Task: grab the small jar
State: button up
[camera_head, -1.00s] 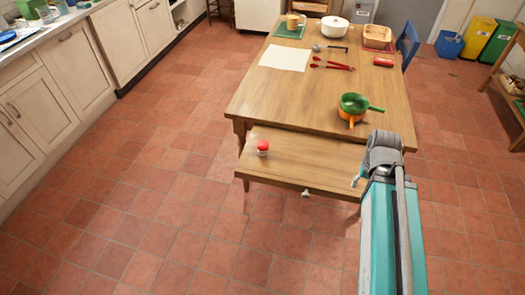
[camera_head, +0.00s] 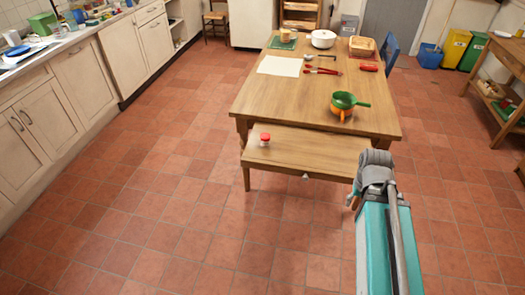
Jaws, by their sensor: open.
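The small jar (camera_head: 264,139) has a red lid and a pale, clear-looking body. It stands upright near the left end of a low wooden bench (camera_head: 315,155), at the near side of the wooden table. Nothing touches it. My arm, teal with a grey joint, rises at the lower right of the view. Its upper end lies to the right of the jar in the picture and overlaps the bench's right end. My gripper's fingers cannot be made out.
The table (camera_head: 290,100) holds a green and orange pan pair (camera_head: 345,104), a white pot (camera_head: 323,39), a basket (camera_head: 362,46) and red-handled utensils (camera_head: 323,71). Cabinets (camera_head: 85,85) line the left. A wooden shelf (camera_head: 490,75) stands right. Tiled floor in front is clear.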

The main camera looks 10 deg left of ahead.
aim_at(265, 138)
jog(key=k, duration=0.35)
jog(key=z, duration=0.95)
jog(key=i, duration=2.05)
jog(key=u, duration=0.25)
